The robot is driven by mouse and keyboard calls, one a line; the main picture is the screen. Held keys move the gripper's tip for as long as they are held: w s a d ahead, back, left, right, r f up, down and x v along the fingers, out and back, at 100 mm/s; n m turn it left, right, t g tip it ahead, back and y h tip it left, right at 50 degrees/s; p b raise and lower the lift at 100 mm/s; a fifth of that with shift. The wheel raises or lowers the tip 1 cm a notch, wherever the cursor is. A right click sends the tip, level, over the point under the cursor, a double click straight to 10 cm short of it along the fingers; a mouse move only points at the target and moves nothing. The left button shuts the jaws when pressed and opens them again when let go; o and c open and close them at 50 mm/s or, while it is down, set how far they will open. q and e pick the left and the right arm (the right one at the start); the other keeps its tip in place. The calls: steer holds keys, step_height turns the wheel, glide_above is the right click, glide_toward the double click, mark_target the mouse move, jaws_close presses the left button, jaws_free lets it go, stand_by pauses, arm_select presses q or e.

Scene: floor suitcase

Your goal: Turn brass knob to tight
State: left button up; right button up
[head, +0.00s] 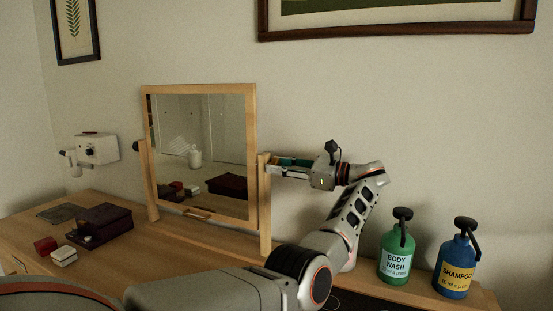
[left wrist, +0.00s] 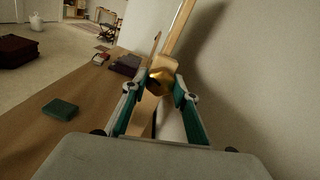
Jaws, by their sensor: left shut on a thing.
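The wooden-framed tilting mirror (head: 250,150) stands on the wooden dresser top between two posts, its frame close to upright. The brass knob (left wrist: 157,84) sits on the outer side of the right post (head: 265,205); in the left wrist view it is gold and faceted. My left gripper (head: 270,168) reaches in from the right side of the mirror and points left at this post. In the left wrist view its green-padded fingers (left wrist: 159,88) are shut on the knob, one on each side. The head view hides the knob behind the fingers. My right gripper is not in view.
A green body wash bottle (head: 397,255) and a blue shampoo bottle (head: 457,265) stand at the right, near my left arm. A dark red box (head: 105,222) and small red and white boxes lie at the left. A white device (head: 95,148) is on the wall.

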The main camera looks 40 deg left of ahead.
arm_select(q)
steer(key=shift+r+m+p, duration=0.4)
steer(key=shift+m+p, duration=0.05)
steer(key=shift+m, duration=0.05)
steer(key=m+p, duration=0.2)
steer(key=p, duration=0.1)
steer(key=m+p, duration=0.3)
steer(key=shift+f+m, duration=0.2)
steer(key=shift+m, duration=0.1)
steer(key=m+p, duration=0.2)
steer(key=m, duration=0.3)
steer(key=shift+f, duration=0.2)
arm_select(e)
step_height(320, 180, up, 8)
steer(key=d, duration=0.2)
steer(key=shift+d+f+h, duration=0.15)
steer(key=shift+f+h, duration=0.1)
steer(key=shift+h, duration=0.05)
arm_select(q)
steer(key=shift+m, duration=0.3)
steer(key=o, duration=1.1)
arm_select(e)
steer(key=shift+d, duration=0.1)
